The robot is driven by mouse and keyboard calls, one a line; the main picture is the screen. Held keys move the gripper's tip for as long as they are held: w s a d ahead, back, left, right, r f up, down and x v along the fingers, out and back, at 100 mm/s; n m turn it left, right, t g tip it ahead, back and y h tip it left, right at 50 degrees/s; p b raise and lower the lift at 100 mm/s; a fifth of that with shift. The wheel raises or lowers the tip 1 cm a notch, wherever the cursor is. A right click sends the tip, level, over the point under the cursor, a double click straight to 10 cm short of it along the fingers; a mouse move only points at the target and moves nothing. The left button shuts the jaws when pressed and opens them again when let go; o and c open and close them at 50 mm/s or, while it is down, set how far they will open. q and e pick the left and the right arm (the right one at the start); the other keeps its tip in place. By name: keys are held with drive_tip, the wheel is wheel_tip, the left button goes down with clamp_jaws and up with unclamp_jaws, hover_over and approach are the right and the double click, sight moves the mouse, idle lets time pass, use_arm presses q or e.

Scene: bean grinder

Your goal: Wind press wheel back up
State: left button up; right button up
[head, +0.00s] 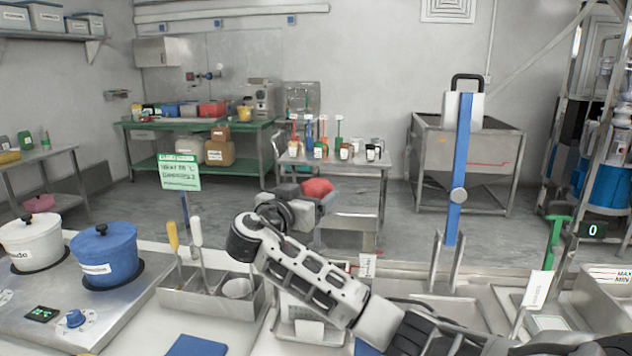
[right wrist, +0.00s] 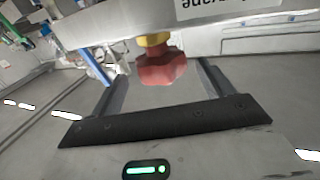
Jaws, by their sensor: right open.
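A red lobed wheel (right wrist: 161,68) with a yellow collar (right wrist: 154,39) shows in the right wrist view, below a pale labelled surface at the top edge. In the head view a red piece (head: 318,187), which looks like the same wheel, shows just behind my right gripper (head: 312,204). The right gripper is open. In the right wrist view its two fingers stand on either side of the wheel; I cannot tell whether they touch it. My right arm hides much of what lies below the wheel. My left gripper is not in view.
A utensil holder (head: 215,299) stands left of my right arm, with a blue pot (head: 104,256) and a white pot (head: 31,243) farther left. A tall blue lever (head: 459,170) rises at right. A green sign (head: 180,172) stands behind the utensils.

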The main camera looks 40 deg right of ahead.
sight(310, 194)
drive_tip(key=shift+p+x, duration=0.35)
drive_tip(key=shift+x, duration=1.5)
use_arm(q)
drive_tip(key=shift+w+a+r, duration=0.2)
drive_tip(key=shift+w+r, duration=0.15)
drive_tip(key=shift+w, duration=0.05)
use_arm(e)
drive_tip(key=shift+a, duration=0.1)
drive_tip(key=c, duration=1)
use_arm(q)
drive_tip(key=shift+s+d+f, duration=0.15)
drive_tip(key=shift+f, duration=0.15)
use_arm(e)
drive_tip(key=shift+f, duration=0.1)
